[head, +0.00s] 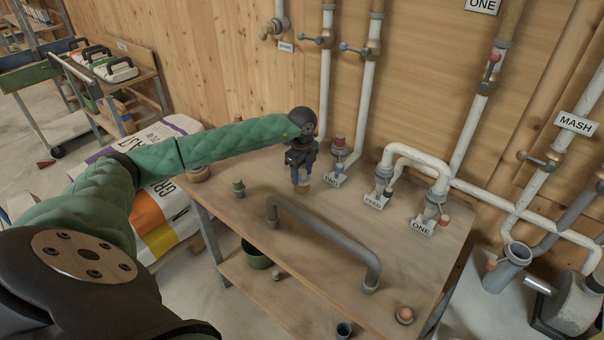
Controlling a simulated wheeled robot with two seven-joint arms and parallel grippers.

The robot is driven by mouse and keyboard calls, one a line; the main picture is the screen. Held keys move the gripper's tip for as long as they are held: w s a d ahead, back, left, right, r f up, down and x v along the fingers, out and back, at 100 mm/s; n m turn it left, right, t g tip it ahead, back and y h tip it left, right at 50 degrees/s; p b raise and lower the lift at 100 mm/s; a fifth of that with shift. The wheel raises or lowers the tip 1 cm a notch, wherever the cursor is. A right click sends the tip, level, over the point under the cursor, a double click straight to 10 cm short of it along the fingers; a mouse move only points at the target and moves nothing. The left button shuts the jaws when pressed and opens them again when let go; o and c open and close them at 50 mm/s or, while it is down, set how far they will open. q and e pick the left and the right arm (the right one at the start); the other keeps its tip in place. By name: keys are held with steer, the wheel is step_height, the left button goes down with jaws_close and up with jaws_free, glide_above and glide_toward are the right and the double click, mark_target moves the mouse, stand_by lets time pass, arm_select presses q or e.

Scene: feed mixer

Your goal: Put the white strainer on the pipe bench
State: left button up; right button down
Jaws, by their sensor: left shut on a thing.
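The wooden pipe bench (235,220) stands in the middle of the head view, against the plank wall. My left arm reaches in from the left over it. My left gripper (301,181) points down over the back part of the bench and is shut on a small tan-brown piece (303,189), mostly hidden by the fingers. I cannot tell whether this piece is the strainer or whether it touches the bench top. No clearly white strainer can be made out. My right gripper is not in view.
A grey bent pipe (325,238) lies across the bench. A capped fitting (238,187) stands at its left, an orange-topped one (404,315) at its front right. White pipes (407,151) with labels rise along the back. Feed sacks (165,215) lie left of the bench.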

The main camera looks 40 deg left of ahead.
arm_select(q)
steer(key=shift+f, duration=0.75)
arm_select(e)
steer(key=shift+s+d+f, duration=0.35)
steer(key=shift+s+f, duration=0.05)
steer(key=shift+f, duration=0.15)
arm_select(q)
steer(key=shift+f, duration=0.15)
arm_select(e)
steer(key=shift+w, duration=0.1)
arm_select(q)
steer(key=o, duration=1.1)
steer(key=shift+c, duration=0.2)
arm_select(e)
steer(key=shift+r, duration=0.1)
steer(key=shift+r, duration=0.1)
